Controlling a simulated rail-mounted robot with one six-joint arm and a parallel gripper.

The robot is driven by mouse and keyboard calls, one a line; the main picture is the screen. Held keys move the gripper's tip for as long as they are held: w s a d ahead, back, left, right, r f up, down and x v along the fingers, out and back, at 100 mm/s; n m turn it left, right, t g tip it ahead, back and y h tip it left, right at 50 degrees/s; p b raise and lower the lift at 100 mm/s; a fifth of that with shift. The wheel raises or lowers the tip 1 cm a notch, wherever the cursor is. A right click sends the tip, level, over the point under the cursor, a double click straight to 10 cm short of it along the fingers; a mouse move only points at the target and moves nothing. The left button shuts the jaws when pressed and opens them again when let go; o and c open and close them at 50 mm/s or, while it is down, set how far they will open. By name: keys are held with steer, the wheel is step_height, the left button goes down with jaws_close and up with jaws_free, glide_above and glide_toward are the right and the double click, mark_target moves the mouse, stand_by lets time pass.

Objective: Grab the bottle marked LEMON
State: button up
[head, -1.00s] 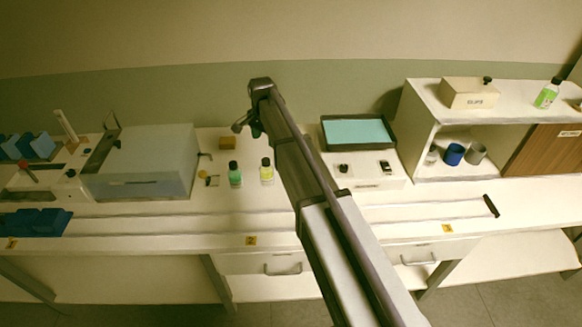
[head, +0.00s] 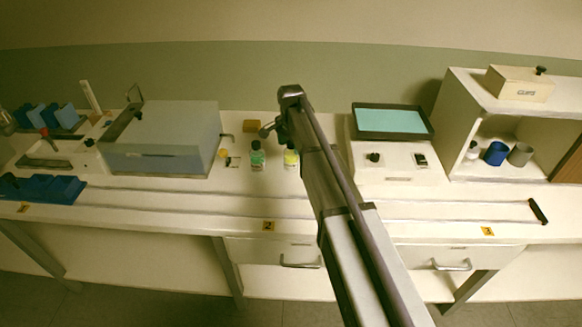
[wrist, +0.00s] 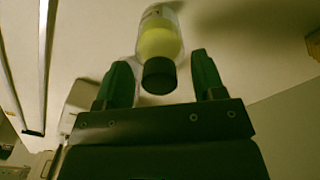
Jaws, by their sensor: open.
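A clear bottle with yellow liquid and a black cap (wrist: 160,42) lies between and just ahead of my gripper's green fingers in the wrist view. Its cap is nearest me, in the gap between the fingertips. My gripper (wrist: 160,62) is open, with a gap visible on both sides of the cap. In the head view the yellow bottle (head: 291,157) stands on the bench, partly hidden behind my arm. A bottle with green liquid (head: 257,157) stands just left of it. I cannot read either label.
A grey box-shaped device (head: 160,140) stands left of the bottles. A white unit (head: 395,165) with a teal-topped tray (head: 390,121) stands to the right. A small brown block (head: 252,126) is behind. Rails run along the bench front, and a shelf (head: 455,125) is far right.

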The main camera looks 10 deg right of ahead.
steer(key=shift+r, duration=0.1)
jaws_close()
stand_by(0.5)
